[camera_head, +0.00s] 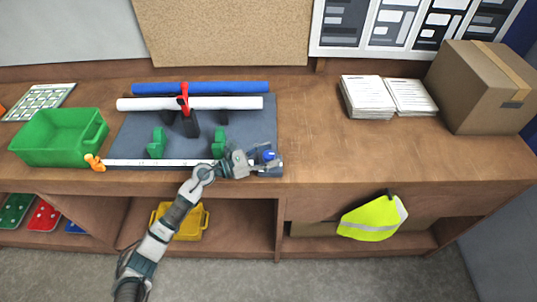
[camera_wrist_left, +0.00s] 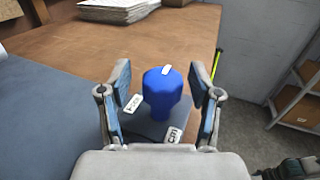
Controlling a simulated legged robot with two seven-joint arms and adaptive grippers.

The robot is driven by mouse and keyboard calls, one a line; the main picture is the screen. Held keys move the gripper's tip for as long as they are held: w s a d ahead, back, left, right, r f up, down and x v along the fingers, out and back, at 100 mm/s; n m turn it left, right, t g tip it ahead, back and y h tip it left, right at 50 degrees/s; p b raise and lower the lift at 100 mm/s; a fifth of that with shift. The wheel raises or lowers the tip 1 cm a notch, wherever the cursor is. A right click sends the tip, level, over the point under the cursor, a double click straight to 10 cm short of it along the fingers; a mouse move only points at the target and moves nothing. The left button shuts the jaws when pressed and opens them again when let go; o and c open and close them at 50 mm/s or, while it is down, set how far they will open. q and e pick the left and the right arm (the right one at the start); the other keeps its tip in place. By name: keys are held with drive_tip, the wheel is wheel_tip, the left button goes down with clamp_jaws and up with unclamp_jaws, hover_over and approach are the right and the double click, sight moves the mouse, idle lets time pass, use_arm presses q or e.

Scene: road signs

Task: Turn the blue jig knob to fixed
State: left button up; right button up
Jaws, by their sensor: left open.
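The blue jig knob (camera_wrist_left: 161,95) stands upright on a dark base at the front right corner of the grey jig board (camera_head: 262,125). It has a white mark on top, and small white labels lie on either side of its base in the left wrist view; their text is too small to read surely. The knob also shows in the head view (camera_head: 269,154). My left gripper (camera_head: 265,158) is open, with one finger on each side of the knob; in the left wrist view (camera_wrist_left: 160,95) gaps show between fingers and knob.
The board carries a white tube (camera_head: 225,103), a blue tube (camera_head: 200,88), a red clamp (camera_head: 183,98) and green blocks (camera_head: 157,143). A green bin (camera_head: 60,150) stands left. Paper stacks (camera_head: 365,98) and a cardboard box (camera_head: 480,95) stand right. The bench between board and papers is clear.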

use_arm(q)
drive_tip(key=v, duration=1.2)
drive_tip(key=shift+w+a+f, duration=0.1)
drive_tip(key=shift+a+f, duration=0.05)
